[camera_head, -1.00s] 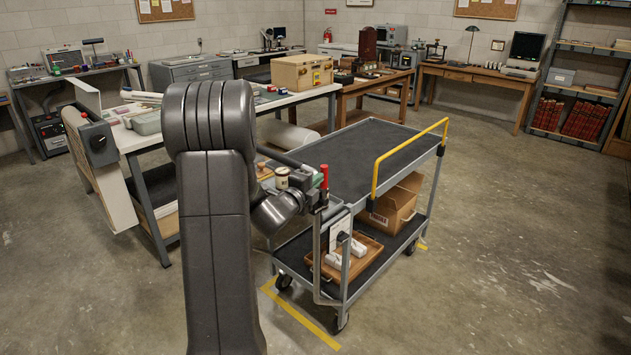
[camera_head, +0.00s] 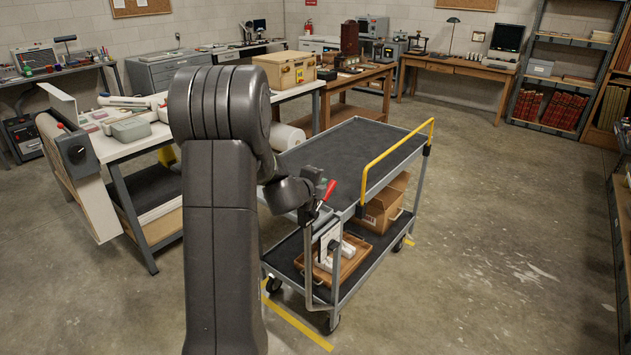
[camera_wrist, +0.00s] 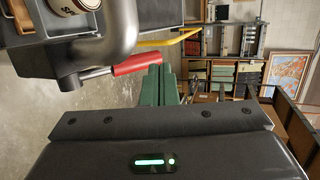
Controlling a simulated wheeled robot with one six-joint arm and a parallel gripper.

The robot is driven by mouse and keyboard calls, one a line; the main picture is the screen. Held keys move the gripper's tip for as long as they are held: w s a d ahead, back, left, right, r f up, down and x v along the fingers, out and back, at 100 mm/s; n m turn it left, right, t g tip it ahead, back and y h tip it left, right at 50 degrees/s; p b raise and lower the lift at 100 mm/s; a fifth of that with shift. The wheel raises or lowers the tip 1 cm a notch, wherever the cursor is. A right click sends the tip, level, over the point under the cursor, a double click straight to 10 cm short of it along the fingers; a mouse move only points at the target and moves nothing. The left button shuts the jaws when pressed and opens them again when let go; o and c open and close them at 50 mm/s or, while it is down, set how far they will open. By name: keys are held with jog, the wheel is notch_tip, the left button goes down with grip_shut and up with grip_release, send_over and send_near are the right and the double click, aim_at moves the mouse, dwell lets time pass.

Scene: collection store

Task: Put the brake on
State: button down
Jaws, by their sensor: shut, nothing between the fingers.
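The brake lever is a red-handled lever (camera_head: 328,191) at the near end of the grey cart (camera_head: 348,128); its handle leans to the right. In the wrist view the red handle (camera_wrist: 137,63) lies nearly level on a short grey shaft beside a bent grey tube. My gripper (camera_head: 321,184) is at the lever. Its green fingers (camera_wrist: 157,85) are shut and empty, with their tips at the free end of the handle. I cannot tell whether they touch it. The lever's pivot is partly hidden.
The cart carries a yellow rail (camera_head: 393,160), and a cardboard box (camera_head: 383,208) and wooden tray (camera_head: 350,265) below. A white worktable (camera_head: 120,150) stands left of my arm. Yellow floor tape (camera_head: 300,326) runs by the cart's wheels. The floor to the right is clear.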

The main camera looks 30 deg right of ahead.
aim_at(333, 181)
jog(key=shift+p+x, duration=0.4)
jog(key=shift+x, duration=0.4)
jog(key=shift+w+d+f, duration=0.1)
jog(key=shift+d+f, duration=0.1)
jog(key=shift+d, duration=0.3)
jog(key=shift+w+d+f, duration=0.1)
jog(key=shift+d+f, duration=0.1)
jog(key=shift+d, duration=0.35)
